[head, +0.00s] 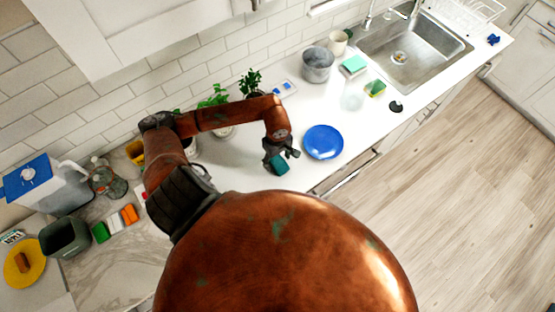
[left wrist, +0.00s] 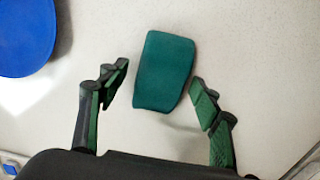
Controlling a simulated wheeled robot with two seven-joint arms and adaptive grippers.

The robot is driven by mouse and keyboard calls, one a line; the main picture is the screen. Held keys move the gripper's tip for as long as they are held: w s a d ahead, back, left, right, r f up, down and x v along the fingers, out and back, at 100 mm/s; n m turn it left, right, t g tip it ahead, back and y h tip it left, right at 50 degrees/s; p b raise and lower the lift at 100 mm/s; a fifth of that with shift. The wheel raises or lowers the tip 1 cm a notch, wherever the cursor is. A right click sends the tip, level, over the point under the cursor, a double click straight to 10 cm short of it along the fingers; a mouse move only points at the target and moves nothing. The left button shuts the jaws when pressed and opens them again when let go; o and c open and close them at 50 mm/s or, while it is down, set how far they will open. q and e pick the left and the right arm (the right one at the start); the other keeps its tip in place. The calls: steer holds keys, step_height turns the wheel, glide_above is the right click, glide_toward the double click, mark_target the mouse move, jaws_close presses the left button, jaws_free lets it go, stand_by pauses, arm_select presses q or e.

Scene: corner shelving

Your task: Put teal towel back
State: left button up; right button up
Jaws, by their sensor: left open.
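A dark teal folded towel (left wrist: 164,72) lies on the white counter in the left wrist view. It also shows in the head view (head: 280,166), at the end of my left arm. My left gripper (head: 284,156) is open just above it. In the left wrist view its fingers (left wrist: 160,82) are spread to either side of the towel, with pale counter visible between each finger and the towel. My right gripper does not show.
A blue plate (head: 323,142) lies close by on the right. A grey pot (head: 318,65), a teal-topped block (head: 353,65) and a green sponge (head: 375,88) stand toward the sink (head: 405,65). Potted plants (head: 250,82) line the wall behind my arm.

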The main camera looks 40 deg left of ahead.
mark_target(277, 160)
arm_select(q)
steer(key=shift+r, duration=0.2)
step_height(277, 160, up, 12)
steer(key=b, duration=0.2)
stand_by(0.3)
